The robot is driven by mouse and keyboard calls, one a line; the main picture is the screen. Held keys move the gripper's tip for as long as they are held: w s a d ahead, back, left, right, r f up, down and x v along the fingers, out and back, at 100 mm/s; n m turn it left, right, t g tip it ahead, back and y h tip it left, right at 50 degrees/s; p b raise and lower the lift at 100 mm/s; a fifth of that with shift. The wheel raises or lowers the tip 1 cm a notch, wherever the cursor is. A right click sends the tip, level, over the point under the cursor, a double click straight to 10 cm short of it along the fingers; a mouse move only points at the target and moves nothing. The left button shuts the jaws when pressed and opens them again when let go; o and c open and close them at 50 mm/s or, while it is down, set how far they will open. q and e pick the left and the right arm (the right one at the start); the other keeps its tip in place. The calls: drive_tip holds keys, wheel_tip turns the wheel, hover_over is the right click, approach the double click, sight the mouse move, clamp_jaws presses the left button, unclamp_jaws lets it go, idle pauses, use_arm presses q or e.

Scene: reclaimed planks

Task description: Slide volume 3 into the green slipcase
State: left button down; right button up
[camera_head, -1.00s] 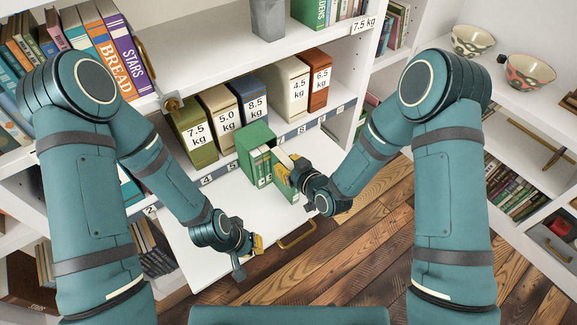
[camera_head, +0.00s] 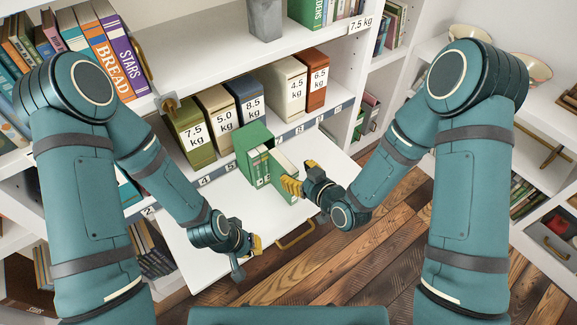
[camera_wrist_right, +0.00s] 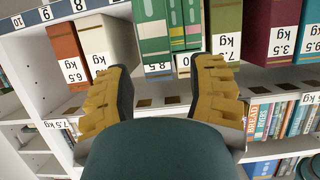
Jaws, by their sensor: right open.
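The green slipcase (camera_head: 251,137) stands on the white pull-out shelf (camera_head: 226,235), with green volumes (camera_head: 258,168) in it. Volume 3 (camera_head: 284,172), green with a pale top, stands upright at the slipcase's right side and juts toward me. I cannot tell whether any of it is inside. In the right wrist view a wide green spine (camera_wrist_right: 151,30) stands beside narrower ones. My right gripper (camera_head: 302,180) is open, close in front of volume 3; its spread yellow fingers (camera_wrist_right: 161,75) hold nothing. My left gripper (camera_head: 256,246) is low at the shelf's front left; its jaw gap is hidden.
Weight-labelled boxes, such as the olive one (camera_head: 190,130) and the cream one (camera_head: 287,84), line the shelf behind the slipcase. A brass handle (camera_head: 296,236) is on the pull-out shelf's front edge. The shelf surface left of the slipcase is clear.

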drive_tip(key=v, duration=0.5)
drive_tip(key=shift+s+d+r, duration=0.1)
drive_tip(key=shift+s+d, duration=0.1)
